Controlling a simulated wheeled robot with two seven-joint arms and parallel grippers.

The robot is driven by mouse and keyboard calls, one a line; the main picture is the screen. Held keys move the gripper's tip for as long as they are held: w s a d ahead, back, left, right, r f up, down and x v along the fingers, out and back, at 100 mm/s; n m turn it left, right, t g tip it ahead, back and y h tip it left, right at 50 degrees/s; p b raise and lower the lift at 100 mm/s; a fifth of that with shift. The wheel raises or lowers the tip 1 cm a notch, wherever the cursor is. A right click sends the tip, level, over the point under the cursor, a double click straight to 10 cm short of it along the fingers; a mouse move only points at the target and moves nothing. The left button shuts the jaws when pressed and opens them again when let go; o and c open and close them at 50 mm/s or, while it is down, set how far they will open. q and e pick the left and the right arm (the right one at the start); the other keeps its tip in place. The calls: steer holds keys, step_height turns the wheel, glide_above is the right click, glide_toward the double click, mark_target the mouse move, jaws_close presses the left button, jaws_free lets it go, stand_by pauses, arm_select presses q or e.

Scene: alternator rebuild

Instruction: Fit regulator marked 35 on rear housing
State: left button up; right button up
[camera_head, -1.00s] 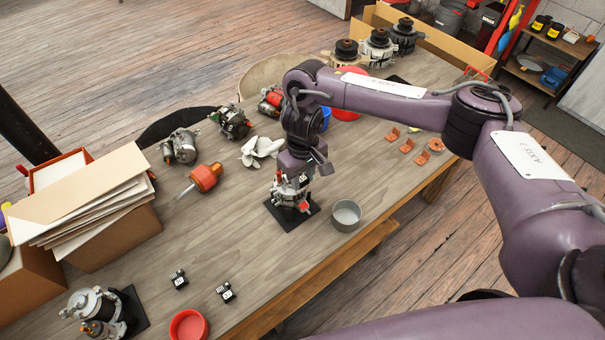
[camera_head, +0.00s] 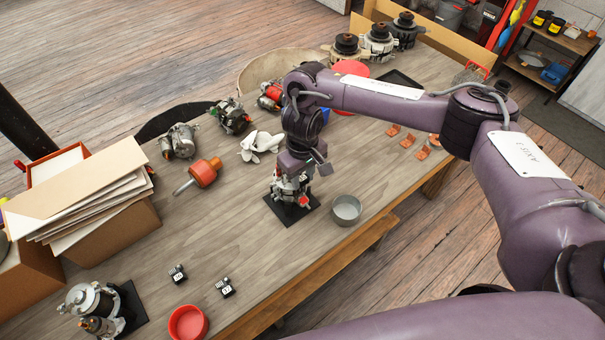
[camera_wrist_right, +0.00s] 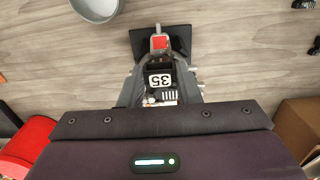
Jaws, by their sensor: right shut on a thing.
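The regulator marked 35 (camera_wrist_right: 160,82) shows in the right wrist view as a black block with a white label, label facing the camera. My right gripper (camera_wrist_right: 160,92) is shut on it. In the head view my right gripper (camera_head: 291,176) points down at the rear housing (camera_head: 290,187), a grey metal part with a red piece in front, standing on a black mat (camera_head: 292,214). The gripper hides the housing's top, so I cannot tell whether the regulator is seated or just above it. My left gripper is not in view.
A grey metal bowl (camera_head: 346,209) stands close right of the mat. Two other small black labelled parts (camera_head: 177,275) (camera_head: 227,288) lie toward the front, near a red bowl (camera_head: 187,322). A red-handled tool (camera_head: 204,173) lies left. Bare table surrounds the mat's left side.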

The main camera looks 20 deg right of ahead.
steer(key=shift+f, duration=0.1)
steer(key=shift+f, duration=0.7)
steer(key=shift+f, duration=0.2)
stand_by(0.7)
steer(key=o, duration=1)
steer(key=shift+o, duration=0.2)
